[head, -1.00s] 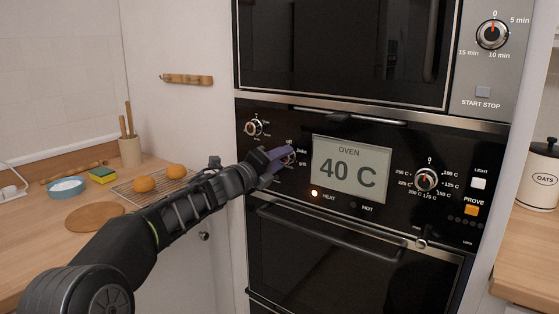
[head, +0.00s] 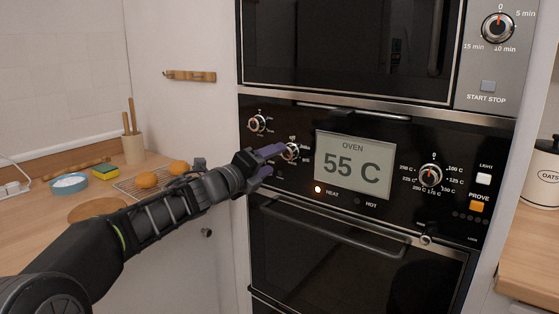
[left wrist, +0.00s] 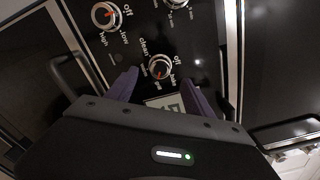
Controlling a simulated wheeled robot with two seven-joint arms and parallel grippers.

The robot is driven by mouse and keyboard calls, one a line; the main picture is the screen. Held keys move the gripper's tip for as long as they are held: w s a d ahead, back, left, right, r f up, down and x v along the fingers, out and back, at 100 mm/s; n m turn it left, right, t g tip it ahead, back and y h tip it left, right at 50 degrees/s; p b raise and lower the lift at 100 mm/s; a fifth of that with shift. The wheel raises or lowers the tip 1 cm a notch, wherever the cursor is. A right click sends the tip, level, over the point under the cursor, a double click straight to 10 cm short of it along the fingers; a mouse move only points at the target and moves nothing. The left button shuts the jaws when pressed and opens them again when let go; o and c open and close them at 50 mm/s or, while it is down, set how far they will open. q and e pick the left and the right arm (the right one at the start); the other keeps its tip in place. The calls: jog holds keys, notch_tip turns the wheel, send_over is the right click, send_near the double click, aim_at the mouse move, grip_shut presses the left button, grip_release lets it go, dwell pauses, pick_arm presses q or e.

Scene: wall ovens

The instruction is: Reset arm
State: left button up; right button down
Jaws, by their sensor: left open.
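My left arm reaches in from the left in the head view. Its gripper (head: 268,160) is open, with purple fingers, in front of the oven's control panel (head: 390,145). The oven mode knob (head: 291,152) is just beyond the fingertips. In the left wrist view the gripper (left wrist: 155,85) has its fingers apart, and the mode knob (left wrist: 160,66) shows between and beyond them, apparently not gripped. The oven display (head: 353,165) reads 55 C and the heat light (head: 318,189) is lit. My right gripper is in neither view.
The oven door handle (head: 332,228) sticks out below the panel. A microwave (head: 345,45) is above. An oats canister (head: 542,175) is at right.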

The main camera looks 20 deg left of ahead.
pick_arm(q)
jog(key=shift+v, duration=1.25)
